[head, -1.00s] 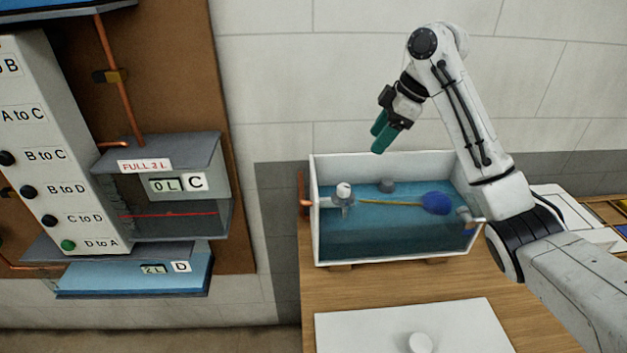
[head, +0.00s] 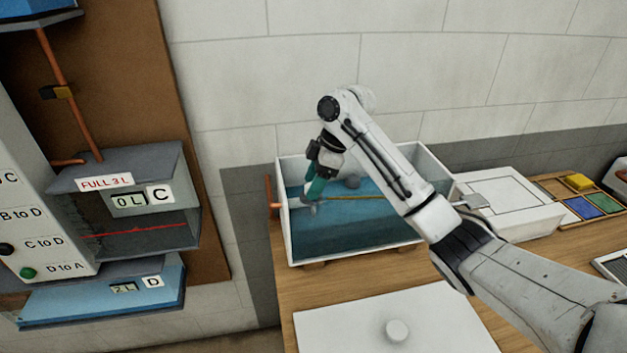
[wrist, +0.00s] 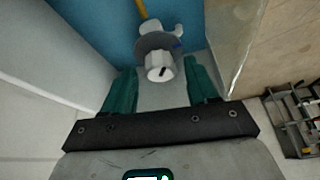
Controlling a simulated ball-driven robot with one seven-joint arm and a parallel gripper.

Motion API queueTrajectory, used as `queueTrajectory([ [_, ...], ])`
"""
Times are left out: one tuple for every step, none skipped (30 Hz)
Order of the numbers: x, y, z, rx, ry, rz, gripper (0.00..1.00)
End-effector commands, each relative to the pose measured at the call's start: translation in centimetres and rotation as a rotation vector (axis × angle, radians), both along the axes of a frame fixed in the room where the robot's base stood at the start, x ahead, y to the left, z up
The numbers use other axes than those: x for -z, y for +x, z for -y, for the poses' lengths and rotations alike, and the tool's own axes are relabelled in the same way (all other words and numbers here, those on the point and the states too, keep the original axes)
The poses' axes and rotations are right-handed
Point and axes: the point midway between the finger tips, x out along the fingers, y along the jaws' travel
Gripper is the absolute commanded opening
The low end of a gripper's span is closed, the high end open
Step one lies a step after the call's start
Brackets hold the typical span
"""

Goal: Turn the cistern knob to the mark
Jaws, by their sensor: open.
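The cistern (head: 290,235) is a white open tank with blue water on the wooden bench. Its white knob (wrist: 158,70) shows in the wrist view with a dark pointer line on its face, on a grey round collar (wrist: 155,42). A small blue mark (wrist: 178,44) shows at the collar's upper right. My gripper (head: 313,190) reaches down into the tank's left end, with its green fingers open. In the wrist view the knob lies between the fingertips; I cannot tell whether they touch it.
A white board with a round knob (head: 397,331) lies in front. A white box (head: 515,205) and a tray of coloured blocks (head: 583,207) stand right. Tanks C and D (head: 105,295) are left.

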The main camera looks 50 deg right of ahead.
Motion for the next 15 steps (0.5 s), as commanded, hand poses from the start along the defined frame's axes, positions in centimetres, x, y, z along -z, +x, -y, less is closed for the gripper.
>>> queueTrajectory([
  [0.16, 0.04, -0.04, 0.0, 0.0, 0.0, 0.58],
  [0.22, 0.05, -0.05, 0.0, 0.0, 0.0, 0.58],
  [0.28, 0.05, -0.08, 0.0, 0.0, 0.0, 0.58],
  [0.3, 0.06, -0.08, 0.0, 0.0, 0.0, 0.58],
  [0.31, 0.06, -0.09, 0.0, 0.0, 0.0, 0.58],
  [0.31, 0.06, -0.09, 0.0, 0.0, 0.0, 0.58],
  [0.3, 0.07, -0.09, 0.0, 0.0, 0.0, 0.58],
  [0.3, 0.07, -0.09, 0.0, 0.0, 0.0, 0.58],
  [0.3, 0.06, -0.08, 0.0, 0.0, 0.0, 0.58],
  [0.3, 0.07, -0.09, 0.0, 0.0, 0.0, 0.57],
  [0.29, 0.07, -0.09, 0.0, 0.0, 0.0, 0.54],
  [0.29, 0.07, -0.09, 0.0, 0.0, 0.0, 0.5],
  [0.29, 0.07, -0.09, 0.0, 0.0, 0.0, 0.47],
  [0.28, 0.06, -0.08, 0.0, 0.0, 0.0, 0.44],
  [0.28, 0.06, -0.09, 0.0, 0.0, 0.0, 0.4],
])
